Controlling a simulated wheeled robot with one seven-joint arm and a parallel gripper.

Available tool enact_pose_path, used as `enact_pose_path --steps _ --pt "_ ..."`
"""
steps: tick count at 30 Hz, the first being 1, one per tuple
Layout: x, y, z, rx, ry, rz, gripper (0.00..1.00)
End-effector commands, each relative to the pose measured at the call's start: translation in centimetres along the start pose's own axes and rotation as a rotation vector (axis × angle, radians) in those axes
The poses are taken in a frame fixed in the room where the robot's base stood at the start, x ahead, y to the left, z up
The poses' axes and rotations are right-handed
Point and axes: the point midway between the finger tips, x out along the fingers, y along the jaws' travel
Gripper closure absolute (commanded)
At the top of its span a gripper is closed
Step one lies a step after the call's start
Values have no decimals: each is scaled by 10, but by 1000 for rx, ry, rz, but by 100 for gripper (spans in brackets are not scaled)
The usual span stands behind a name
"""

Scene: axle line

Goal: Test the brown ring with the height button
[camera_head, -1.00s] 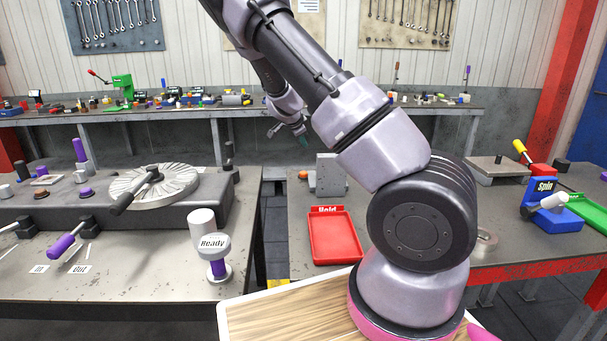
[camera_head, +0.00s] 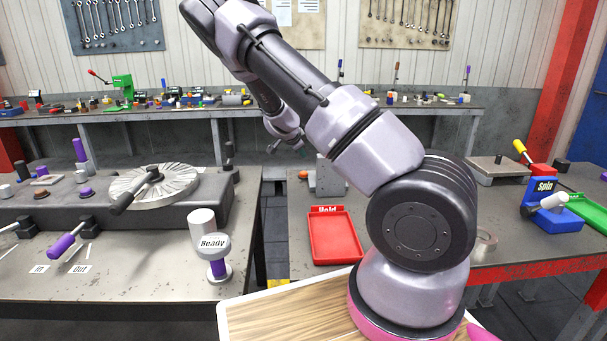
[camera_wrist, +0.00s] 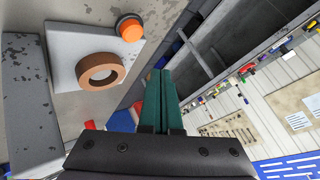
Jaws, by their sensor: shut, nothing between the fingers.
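The brown ring (camera_wrist: 101,71) lies flat on a pale grey plate (camera_wrist: 67,45) in the wrist view. An orange round button (camera_wrist: 129,29) sits at the plate's edge beside the ring, apart from it. The button also shows small in the head view (camera_head: 303,175), next to a grey block (camera_head: 326,178). My gripper (camera_wrist: 162,72) has green fingers pressed together with nothing between them. It is to the right of the ring and button in the wrist view and touches neither.
A red tray marked Hold (camera_head: 334,241) stands in front of the block, empty. A blue Spin station (camera_head: 545,200) and green tray (camera_head: 592,215) are at right. A gap separates the benches.

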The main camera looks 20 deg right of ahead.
Motion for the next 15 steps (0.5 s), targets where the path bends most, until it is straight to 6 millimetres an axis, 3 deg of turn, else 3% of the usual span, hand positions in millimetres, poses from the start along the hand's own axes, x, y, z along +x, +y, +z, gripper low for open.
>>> enact_pose_path --steps 6,15 --pt "20 15 15 0 0 1 100" --pt "32 23 24 1 -1 0 100"
